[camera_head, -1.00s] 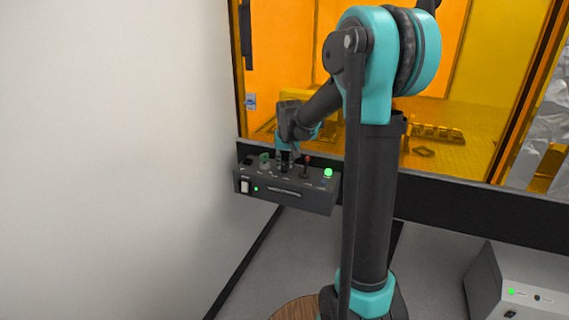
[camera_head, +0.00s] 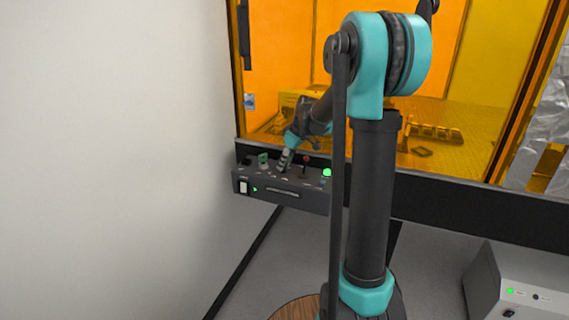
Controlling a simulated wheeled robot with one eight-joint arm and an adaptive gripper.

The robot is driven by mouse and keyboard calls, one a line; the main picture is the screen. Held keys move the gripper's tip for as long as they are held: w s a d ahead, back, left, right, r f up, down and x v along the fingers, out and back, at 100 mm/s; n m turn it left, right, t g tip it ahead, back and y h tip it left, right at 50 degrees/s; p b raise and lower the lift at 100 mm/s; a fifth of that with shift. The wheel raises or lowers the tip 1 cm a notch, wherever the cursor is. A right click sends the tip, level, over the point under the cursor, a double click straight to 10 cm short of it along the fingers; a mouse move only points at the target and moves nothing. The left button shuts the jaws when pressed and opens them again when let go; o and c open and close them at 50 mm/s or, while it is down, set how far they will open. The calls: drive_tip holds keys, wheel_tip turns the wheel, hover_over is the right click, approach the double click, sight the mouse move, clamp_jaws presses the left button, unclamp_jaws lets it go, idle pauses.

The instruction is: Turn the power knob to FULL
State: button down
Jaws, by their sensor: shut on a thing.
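A dark control box (camera_head: 302,201) stands at the foot of the orange-windowed enclosure, left of the picture's middle. Its sloped top carries several small controls. My gripper (camera_head: 282,169) is down at a control near the middle of that top and is shut on it. The gripper hides the control, which is the likely power knob, so its pointer cannot be seen. The labels on the panel are too small to read. My wrist leans up and to the right from the panel.
A red-topped lever (camera_head: 306,159) stands just right of my gripper, and a lit green button (camera_head: 327,172) is farther right. A green-topped control (camera_head: 263,158) is to the left. A pale wall is at left; a grey box (camera_head: 520,285) stands at lower right.

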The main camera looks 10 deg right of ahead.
drive_tip(key=shift+n, duration=0.4)
drive_tip(key=c, duration=1.3)
unclamp_jaws()
drive_tip(key=shift+o, duration=0.2)
drive_tip(key=v, duration=1.2)
drive_tip(key=shift+d, duration=0.2)
drive_tip(key=shift+w, duration=0.1)
drive_tip(key=s+d+f+m+h, duration=0.1)
drive_tip(key=s+f+m, duration=0.4)
drive_tip(key=s+f, duration=0.5)
drive_tip(key=s+f+m+t+h, duration=0.1)
drive_tip(key=s+f+m, duration=0.4)
drive_tip(key=s+f, duration=0.6)
drive_tip(key=s+h, duration=0.1)
drive_tip(key=s, duration=0.7)
drive_tip(key=shift+s+d+f, duration=0.15)
drive_tip(key=shift+s+d, duration=0.05)
drive_tip(key=shift+d, duration=0.2)
